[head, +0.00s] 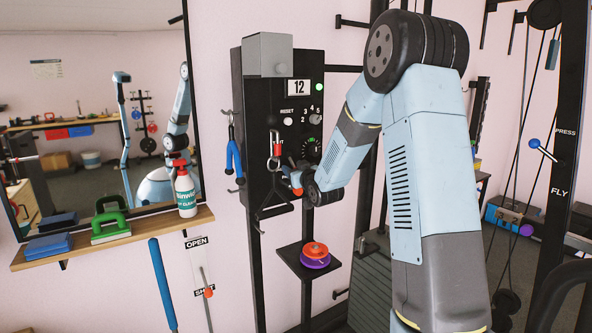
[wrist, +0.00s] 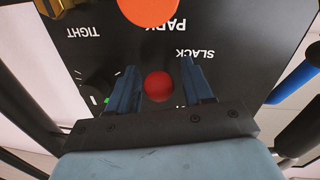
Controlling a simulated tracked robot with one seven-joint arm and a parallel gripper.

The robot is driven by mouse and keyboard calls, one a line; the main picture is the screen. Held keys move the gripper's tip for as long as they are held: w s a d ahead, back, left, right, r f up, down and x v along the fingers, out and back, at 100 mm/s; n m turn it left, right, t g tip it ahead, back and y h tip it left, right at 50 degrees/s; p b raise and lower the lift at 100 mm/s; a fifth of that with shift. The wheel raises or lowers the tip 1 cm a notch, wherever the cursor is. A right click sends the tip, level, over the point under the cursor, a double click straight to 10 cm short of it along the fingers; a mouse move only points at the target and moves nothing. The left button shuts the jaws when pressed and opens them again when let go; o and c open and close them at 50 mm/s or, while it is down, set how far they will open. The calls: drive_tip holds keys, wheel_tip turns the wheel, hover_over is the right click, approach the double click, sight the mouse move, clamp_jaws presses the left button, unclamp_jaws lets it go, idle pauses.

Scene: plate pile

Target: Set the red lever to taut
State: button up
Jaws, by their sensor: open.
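A red ball knob (wrist: 158,87), which looks like the red lever's end, shows in the wrist view in front of a black panel (wrist: 230,35). My gripper (wrist: 160,75) is open, with one blue finger on each side of the knob. I cannot tell whether either finger touches it. The panel's letters are upside down there: SLACK is near the right finger, and another label is mostly hidden behind that finger. In the head view my gripper (head: 297,183) is at the lower right of the black console (head: 258,110); my arm hides part of that area.
A round orange part (wrist: 148,8) is close to the fingertips, near the labels PARK and TIGHT. A red-topped hook (head: 277,150) with a black handle hangs on the console front. A small shelf (head: 290,262) with red and purple discs stands below. A wall slider has OPEN and SHUT labels.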

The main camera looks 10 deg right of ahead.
clamp_jaws()
idle(0.4)
